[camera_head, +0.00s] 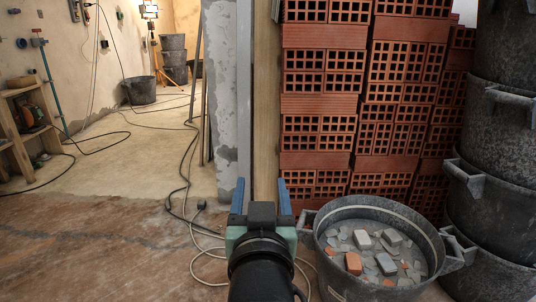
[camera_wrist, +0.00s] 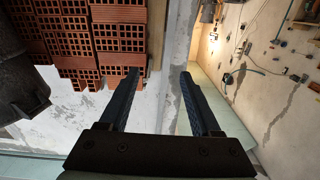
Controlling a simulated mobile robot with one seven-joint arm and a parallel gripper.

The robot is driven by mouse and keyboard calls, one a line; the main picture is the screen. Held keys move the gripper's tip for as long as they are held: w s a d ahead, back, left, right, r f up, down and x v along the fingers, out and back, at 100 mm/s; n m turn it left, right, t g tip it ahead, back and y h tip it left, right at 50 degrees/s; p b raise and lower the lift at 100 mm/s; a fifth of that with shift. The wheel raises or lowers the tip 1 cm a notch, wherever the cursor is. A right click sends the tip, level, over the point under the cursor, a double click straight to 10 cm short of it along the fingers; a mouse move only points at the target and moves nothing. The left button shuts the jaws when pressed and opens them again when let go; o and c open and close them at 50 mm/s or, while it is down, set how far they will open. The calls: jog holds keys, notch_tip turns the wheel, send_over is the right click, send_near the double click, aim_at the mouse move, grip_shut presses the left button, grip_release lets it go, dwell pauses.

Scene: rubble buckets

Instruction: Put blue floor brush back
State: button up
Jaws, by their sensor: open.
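I cannot make out a blue floor brush in either view. A thin blue upright line (camera_head: 52,90) runs down the left wall in the head view; it looks like a pipe below a red-handled valve. My gripper (camera_head: 261,190) is at the bottom middle of the head view, its two blue fingers apart with nothing between them. In the wrist view my gripper (camera_wrist: 160,76) also shows open and empty, its dark fingers pointing up the picture.
A rubble bucket (camera_head: 323,262) stands just right of my gripper. Stacked dark buckets (camera_head: 490,130) and a brick stack (camera_head: 322,105) fill the right. A concrete pillar (camera_head: 220,100) stands ahead. Cables (camera_head: 185,165) cross the floor; a wooden shelf (camera_head: 15,135) stands left. The left floor is mostly open.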

jog(key=s+r+t, duration=0.4)
jog(key=s+r, duration=0.4)
jog(key=r, duration=0.5)
jog(key=s+d+r+t, duration=0.1)
jog(key=s+r+t, duration=0.4)
jog(key=r, duration=0.9)
jog(key=s, duration=0.2)
jog(key=shift+s+t, duration=0.3)
jog(key=shift+s, duration=0.1)
jog(key=shift+r, duration=0.1)
